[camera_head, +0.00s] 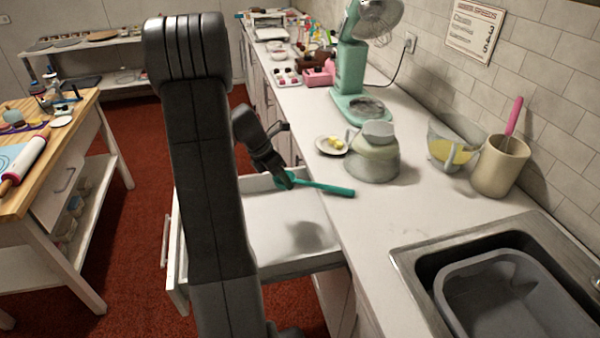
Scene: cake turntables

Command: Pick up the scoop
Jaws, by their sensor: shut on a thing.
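A teal scoop (325,187) is held in my gripper (284,180), over the open white drawer (290,268). Its long, thin handle points right, with its end over the counter edge. The part at the jaws is partly hidden by the dark fingers, so I cannot make out its bowl clearly. My gripper is shut on it, and a shadow falls on the drawer floor below. The visible part of the drawer is otherwise empty; my arm hides its left part.
The white counter (400,225) holds a small plate with yellow pieces (331,145), a lidded jar (373,160), a measuring jug (445,150), a utensil crock (500,168) and a mint mixer (350,75). A sink (415,262) is at front right. A wooden table (70,130) stands left.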

